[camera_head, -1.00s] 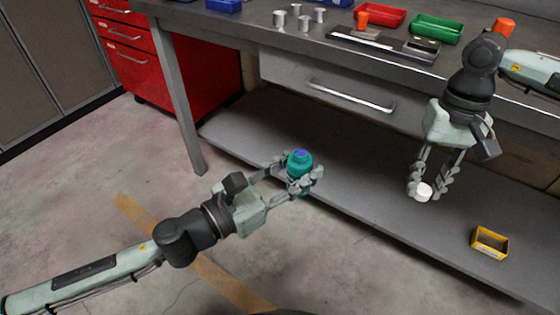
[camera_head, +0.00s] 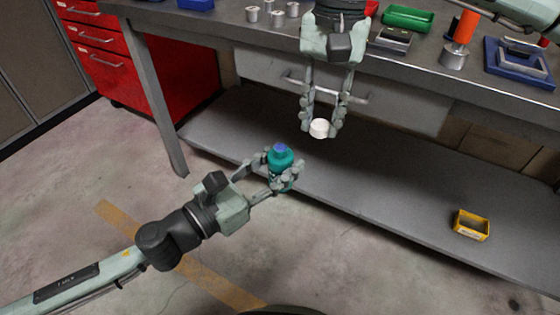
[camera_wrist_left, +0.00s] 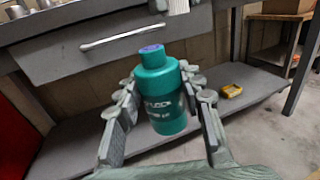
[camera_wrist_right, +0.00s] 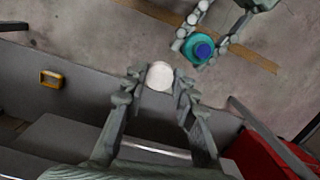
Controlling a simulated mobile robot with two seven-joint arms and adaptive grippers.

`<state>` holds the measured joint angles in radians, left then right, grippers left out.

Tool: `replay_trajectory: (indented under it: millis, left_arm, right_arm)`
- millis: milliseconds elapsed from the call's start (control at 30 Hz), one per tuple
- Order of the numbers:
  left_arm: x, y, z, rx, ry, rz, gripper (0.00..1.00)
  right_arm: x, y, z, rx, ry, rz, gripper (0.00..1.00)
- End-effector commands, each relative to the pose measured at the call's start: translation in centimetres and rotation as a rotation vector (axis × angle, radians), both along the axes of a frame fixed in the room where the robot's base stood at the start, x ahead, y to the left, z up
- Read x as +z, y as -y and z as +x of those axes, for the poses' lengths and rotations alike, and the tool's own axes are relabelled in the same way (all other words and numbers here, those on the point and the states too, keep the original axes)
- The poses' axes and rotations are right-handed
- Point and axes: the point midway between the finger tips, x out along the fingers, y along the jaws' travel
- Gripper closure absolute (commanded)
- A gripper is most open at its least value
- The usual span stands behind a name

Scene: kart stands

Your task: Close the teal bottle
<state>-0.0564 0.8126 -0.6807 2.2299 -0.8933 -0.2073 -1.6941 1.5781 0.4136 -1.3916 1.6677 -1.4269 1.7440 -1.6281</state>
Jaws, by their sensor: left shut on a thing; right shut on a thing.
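The teal bottle (camera_head: 279,160) stands upright in my left gripper (camera_head: 283,178), which is shut around its body. Its neck is uncapped and its top looks purple-blue. The bottle fills the middle of the left wrist view (camera_wrist_left: 160,95) and its top faces the camera in the right wrist view (camera_wrist_right: 203,50). My right gripper (camera_head: 322,124) is shut on a white cap (camera_head: 320,128), which also shows between the fingertips in the right wrist view (camera_wrist_right: 160,76). The right gripper is higher than the bottle and to its right in the head view, apart from it.
A grey workbench (camera_head: 225,43) with a drawer stands behind, with a lower shelf (camera_head: 380,195). A yellow bin (camera_head: 471,225) lies on that shelf at the right. A red drawer cabinet (camera_head: 120,65) is at the back left. Metal cups and a green tray (camera_head: 407,17) are on the bench.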

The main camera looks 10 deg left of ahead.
Motion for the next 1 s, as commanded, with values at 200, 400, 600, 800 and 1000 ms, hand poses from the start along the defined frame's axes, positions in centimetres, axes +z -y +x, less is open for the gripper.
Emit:
replay_trajectory:
  millis: [200,400,600,800,1000]
  left_arm:
    - [0.0,0.0,0.0,0.000,0.001,-0.001,1.00]
    - [0.0,0.0,0.0,0.000,0.001,-0.001,1.00]
    - [0.0,0.0,0.0,0.000,0.001,-0.001,1.00]
    - [0.0,0.0,0.0,0.000,0.001,-0.001,1.00]
    - [0.0,0.0,0.0,0.000,0.001,-0.001,1.00]
  right_arm:
    - [3.0,-4.8,-1.6,-0.059,-0.004,-0.010,0.81]
    - [3.9,-6.2,-2.2,-0.085,-0.009,-0.014,0.81]
    - [4.0,-6.2,-2.2,-0.087,-0.009,-0.015,0.81]
    - [3.8,-6.2,-2.2,-0.086,-0.009,-0.015,0.81]
    - [2.6,-6.1,-2.2,-0.085,-0.009,-0.016,0.81]
